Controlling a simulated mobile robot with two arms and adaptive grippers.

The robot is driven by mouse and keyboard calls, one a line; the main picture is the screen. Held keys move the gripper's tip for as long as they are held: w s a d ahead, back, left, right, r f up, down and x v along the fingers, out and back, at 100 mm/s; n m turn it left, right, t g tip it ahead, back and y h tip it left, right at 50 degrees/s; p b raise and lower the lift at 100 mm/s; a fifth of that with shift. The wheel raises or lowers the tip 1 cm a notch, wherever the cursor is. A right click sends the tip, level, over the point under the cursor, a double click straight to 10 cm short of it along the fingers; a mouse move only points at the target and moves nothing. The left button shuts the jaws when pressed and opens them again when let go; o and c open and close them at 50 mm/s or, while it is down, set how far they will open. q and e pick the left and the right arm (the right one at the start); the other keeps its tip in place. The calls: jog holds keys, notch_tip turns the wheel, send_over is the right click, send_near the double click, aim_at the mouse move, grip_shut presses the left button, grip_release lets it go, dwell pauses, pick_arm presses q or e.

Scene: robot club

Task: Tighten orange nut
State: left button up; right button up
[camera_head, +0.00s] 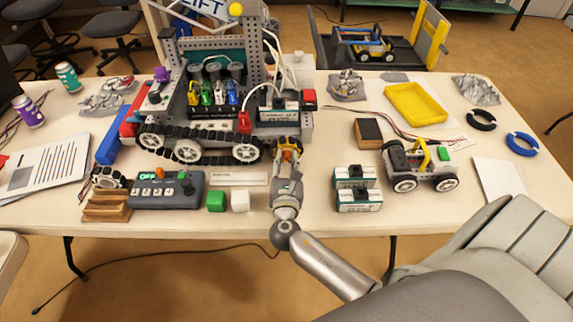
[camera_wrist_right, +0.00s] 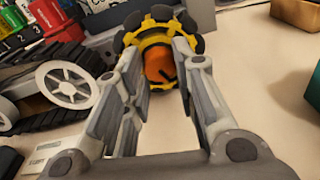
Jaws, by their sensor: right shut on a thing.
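The orange nut (camera_wrist_right: 158,66) sits at the hub of a yellow-and-black wheel (camera_wrist_right: 150,33) in the right wrist view. In the head view the wheel (camera_head: 286,141) is at the right front end of the large tracked robot (camera_head: 200,120). My right gripper (camera_head: 288,158) reaches in from the table's front edge. Its two fingers (camera_wrist_right: 160,70) lie on either side of the nut and are shut on it. The fingertips partly cover the nut and wheel. My left gripper is not in view.
Left of my right gripper are a white cube (camera_head: 240,201), a green cube (camera_head: 216,201) and a grey control box (camera_head: 160,191). Right of it are small boxes (camera_head: 358,200) and a small wheeled car (camera_head: 420,168). Bare table lies between gripper and boxes.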

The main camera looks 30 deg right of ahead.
jog(key=m+b, duration=0.1)
jog(key=m, duration=0.2)
jog(key=shift+f, duration=0.15)
jog(key=shift+m+y+b, duration=0.3)
jog(key=shift+m+b, duration=0.55)
jog(key=shift+m, duration=0.45)
jog(key=o, duration=1)
jog(key=shift+o, duration=0.2)
jog(key=v, duration=1.2)
jog(key=shift+s, duration=0.1)
